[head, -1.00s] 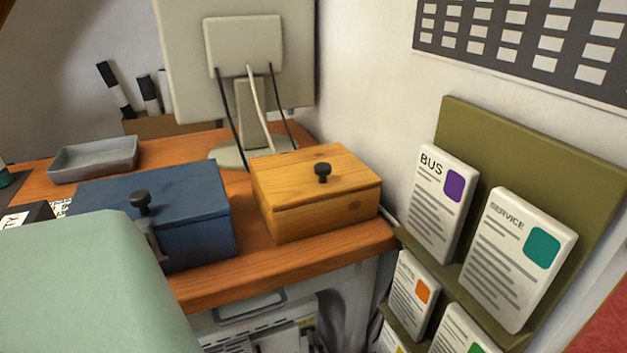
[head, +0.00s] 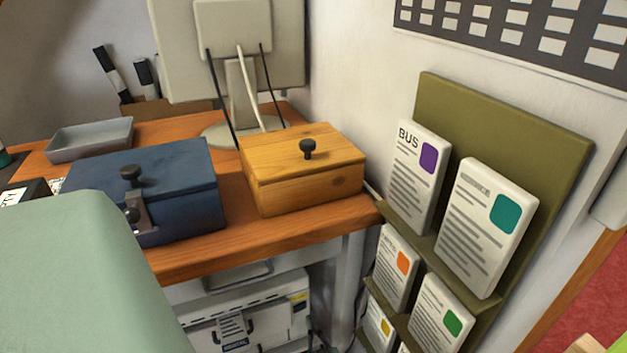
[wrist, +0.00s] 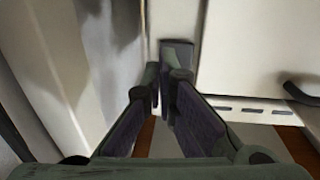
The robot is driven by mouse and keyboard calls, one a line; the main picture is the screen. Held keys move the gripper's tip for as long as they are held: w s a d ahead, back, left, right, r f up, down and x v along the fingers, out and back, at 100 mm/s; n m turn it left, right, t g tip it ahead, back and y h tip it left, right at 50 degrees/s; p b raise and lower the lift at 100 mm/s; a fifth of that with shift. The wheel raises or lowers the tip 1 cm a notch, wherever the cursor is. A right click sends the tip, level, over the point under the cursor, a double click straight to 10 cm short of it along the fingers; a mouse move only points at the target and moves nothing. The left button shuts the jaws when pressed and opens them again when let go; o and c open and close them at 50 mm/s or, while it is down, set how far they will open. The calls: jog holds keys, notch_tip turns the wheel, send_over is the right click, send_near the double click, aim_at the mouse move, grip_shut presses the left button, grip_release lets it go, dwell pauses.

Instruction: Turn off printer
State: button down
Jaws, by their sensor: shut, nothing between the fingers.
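A white machine (head: 262,312), which may be the printer, sits under the wooden desk in the head view. It has vent slots, dark handles and a paper label, and the desk and my arm hide part of it. No power switch can be made out on it. In the wrist view my gripper (wrist: 163,85) is shut and empty, pointing at pale panels. A small dark upright block (wrist: 177,54) shows just beyond the fingertips; I cannot tell what it is or whether they touch it. A pale panel with slots (wrist: 255,107) and a dark handle (wrist: 302,94) is at right.
On the desk (head: 240,240) stand a blue box (head: 185,185), a wooden box (head: 315,180), a grey tray (head: 90,140) and a monitor (head: 225,75). An olive leaflet rack (head: 500,130) is on the right wall. My green arm covers the lower left.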

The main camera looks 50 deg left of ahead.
jog(key=w+d+b+v, duration=0.1)
jog(key=w+v, duration=0.1)
jog(key=v, duration=0.7)
jog(key=shift+d+b, duration=0.25)
jog(key=shift+b, duration=0.15)
jog(key=shift+s, duration=0.1)
